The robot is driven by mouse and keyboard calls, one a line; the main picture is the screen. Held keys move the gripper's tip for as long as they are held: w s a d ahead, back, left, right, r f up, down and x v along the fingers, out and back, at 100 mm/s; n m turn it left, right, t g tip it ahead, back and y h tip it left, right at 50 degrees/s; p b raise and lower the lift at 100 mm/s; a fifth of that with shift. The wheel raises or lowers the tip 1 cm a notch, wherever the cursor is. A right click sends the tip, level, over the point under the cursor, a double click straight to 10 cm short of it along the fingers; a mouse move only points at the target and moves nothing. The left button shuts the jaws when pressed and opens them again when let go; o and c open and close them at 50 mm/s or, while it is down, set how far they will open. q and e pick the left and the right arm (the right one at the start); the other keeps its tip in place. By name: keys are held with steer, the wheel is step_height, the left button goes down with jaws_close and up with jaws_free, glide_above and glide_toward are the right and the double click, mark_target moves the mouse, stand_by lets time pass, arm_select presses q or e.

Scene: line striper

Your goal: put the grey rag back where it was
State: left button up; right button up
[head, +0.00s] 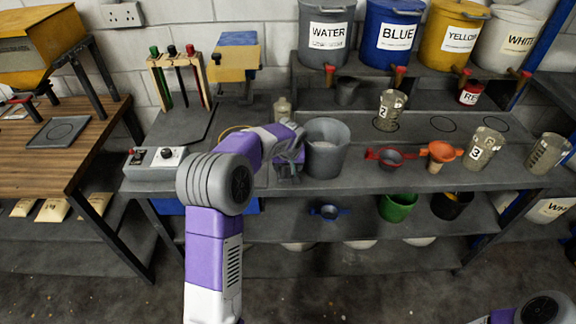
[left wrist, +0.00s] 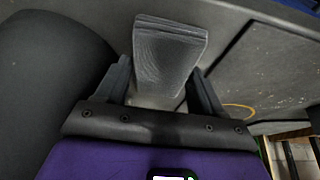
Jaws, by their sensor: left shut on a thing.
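The grey rag (left wrist: 170,60) is a folded, ridged grey piece between the two fingers of my left gripper (left wrist: 163,85) in the left wrist view. The gripper is shut on it. In the head view my left gripper (head: 288,172) is at the grey worktop (head: 365,176), close beside the left side of a grey bucket (head: 326,150). There the rag is hard to tell from the gripper. Whether the rag touches the worktop is not clear. My right gripper is out of view; only part of the right arm shows at the lower right.
A yellow ring mark (head: 232,131) lies on the worktop left of the gripper. A grey control box (head: 155,160) stands at the left end. Measuring cups, a red strainer (head: 390,158) and an orange funnel (head: 440,152) stand to the right. Labelled paint buckets line the upper shelf.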

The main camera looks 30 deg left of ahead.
arm_select(q)
steer(key=shift+f, duration=0.2)
steer(key=o, duration=0.7)
steer(key=shift+c, duration=0.2)
steer(key=shift+r, duration=0.15)
steer(key=shift+r, duration=0.35)
steer(key=p+v, duration=0.2)
steer(key=v, duration=0.9)
steer(key=shift+r, duration=0.25)
steer(key=shift+s+d+f, duration=0.1)
steer(key=shift+s, duration=0.05)
